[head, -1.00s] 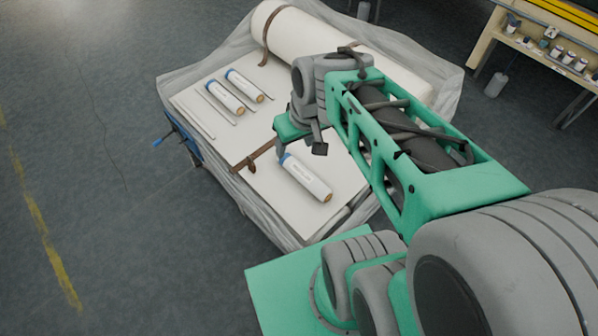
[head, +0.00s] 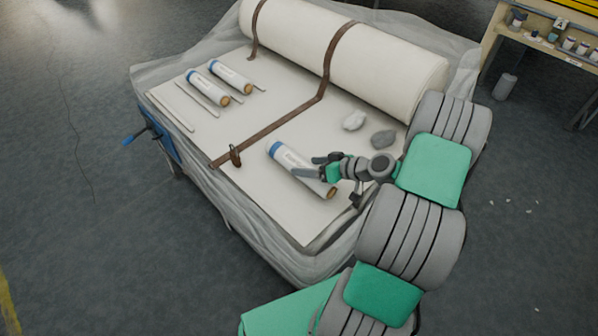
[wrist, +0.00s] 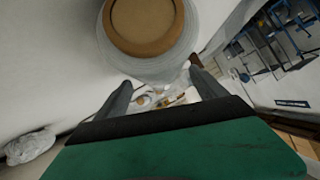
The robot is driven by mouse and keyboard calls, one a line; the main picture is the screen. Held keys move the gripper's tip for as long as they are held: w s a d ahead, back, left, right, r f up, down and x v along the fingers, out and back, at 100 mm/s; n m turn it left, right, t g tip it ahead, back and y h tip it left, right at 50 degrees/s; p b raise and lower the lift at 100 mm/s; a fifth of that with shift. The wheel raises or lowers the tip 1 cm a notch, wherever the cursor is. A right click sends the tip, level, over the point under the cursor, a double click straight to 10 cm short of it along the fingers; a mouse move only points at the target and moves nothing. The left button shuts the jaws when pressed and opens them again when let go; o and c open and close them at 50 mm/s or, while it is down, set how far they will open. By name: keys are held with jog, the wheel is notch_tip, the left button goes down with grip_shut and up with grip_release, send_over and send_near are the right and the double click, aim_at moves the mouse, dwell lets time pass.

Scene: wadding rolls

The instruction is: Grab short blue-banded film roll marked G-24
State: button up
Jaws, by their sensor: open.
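A blue-banded film roll (head: 288,158) lies on the near right part of the pale bed, blue band at its far left end, brown core at its near right end. My gripper (head: 303,166) is open and empty. In the head view its fingers overlap this roll; contact cannot be told. In the wrist view the roll's brown core end (wrist: 143,24) fills the top, beyond the fingers (wrist: 162,86). Two more blue-banded rolls, one (head: 207,87) and another (head: 230,76), lie at the left. I cannot read G-24 on any roll.
A large white wadding roll (head: 385,68) lies along the back. A brown strap (head: 285,128) with a buckle crosses the bed. A white wad (head: 354,121) and a grey wad (head: 383,139) lie right of the near roll. Thin sticks (head: 170,111) lie at the left.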

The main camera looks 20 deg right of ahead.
jog(key=x, duration=0.2)
jog(key=shift+w+a+f, duration=0.1)
jog(key=shift+w+f, duration=0.1)
jog(key=shift+f, duration=0.05)
jog(key=shift+c, duration=0.3)
grip_shut()
dwell(0.4)
jog(key=shift+r, duration=0.1)
